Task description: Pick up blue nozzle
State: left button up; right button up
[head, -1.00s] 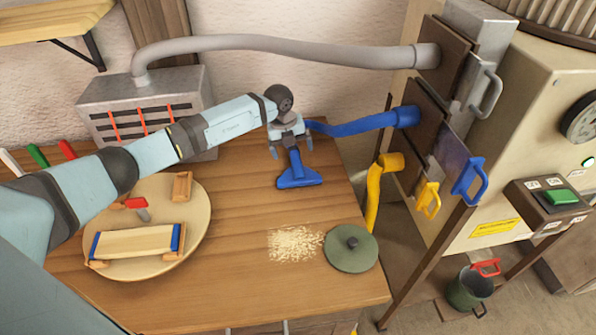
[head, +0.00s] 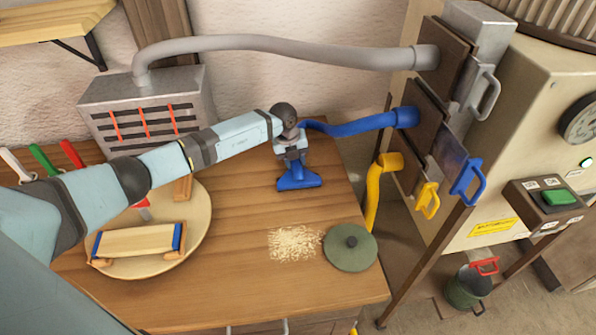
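The blue nozzle (head: 299,181) rests on the wooden table, its wide flat foot toward the front and its neck running up under my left gripper. It joins the blue hose (head: 365,124), which leads to the machine at the right. My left gripper (head: 291,158) is right over the nozzle's neck and hides part of it. The fingers are small here, and I cannot tell whether they are closed on the neck. My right gripper is not in view.
A round board (head: 196,238) holds a clamped wooden lath (head: 136,242). Sawdust (head: 294,243) and a green lid (head: 350,249) lie in front of the nozzle. A yellow hose (head: 374,195) hangs beyond the table's right edge. A grey vented box (head: 145,112) stands at the back.

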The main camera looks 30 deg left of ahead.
pick_arm(q)
jog(key=shift+c, duration=1.3)
jog(key=shift+r, duration=0.1)
jog(key=shift+r, duration=0.3)
notch_tip(320, 180, up, 19)
jog(key=b, duration=0.1)
jog(key=shift+b, duration=0.3)
jog(key=shift+r, duration=0.1)
